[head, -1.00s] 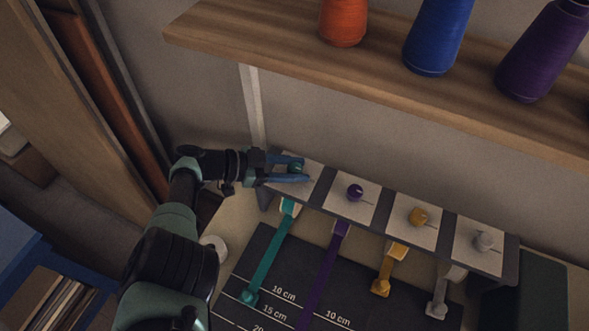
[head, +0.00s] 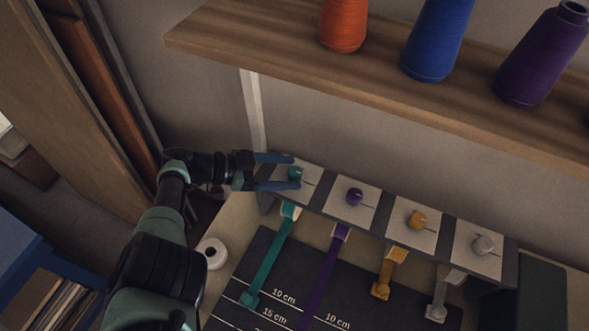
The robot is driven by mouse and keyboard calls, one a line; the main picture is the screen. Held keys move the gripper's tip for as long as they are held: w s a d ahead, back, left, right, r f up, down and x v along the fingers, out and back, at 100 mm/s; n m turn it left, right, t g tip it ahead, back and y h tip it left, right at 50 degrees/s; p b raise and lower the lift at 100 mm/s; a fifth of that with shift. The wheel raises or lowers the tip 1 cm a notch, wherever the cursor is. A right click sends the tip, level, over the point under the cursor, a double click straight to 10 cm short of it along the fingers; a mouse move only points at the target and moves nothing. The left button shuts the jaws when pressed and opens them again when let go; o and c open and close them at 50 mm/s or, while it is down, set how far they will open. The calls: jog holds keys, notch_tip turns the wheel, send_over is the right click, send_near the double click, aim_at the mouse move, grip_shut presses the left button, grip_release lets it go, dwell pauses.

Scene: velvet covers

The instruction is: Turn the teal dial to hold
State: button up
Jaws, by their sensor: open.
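The teal dial (head: 295,173) is a small round knob on the leftmost pale plate of a dark sloped panel (head: 368,217). A line is marked on the plate beside it, but I cannot read any label or the dial's setting. My gripper (head: 285,171) comes in from the left. Its two blue fingers are open, one above and one below the dial, with visible gaps, and do not appear to grip it. A teal ribbon (head: 270,258) runs down from a holder under this dial.
Purple (head: 355,196), yellow (head: 417,220) and grey (head: 483,244) dials sit to the right on the same panel. A wooden shelf (head: 300,70) with thread cones overhangs it. A white roll (head: 213,252) lies at lower left. A dark measuring mat (head: 245,270) lies in front.

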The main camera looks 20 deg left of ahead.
jog(key=v, duration=1)
jog(key=shift+r, duration=0.2)
jog(key=shift+s+a, duration=0.1)
jog(key=shift+a, duration=0.05)
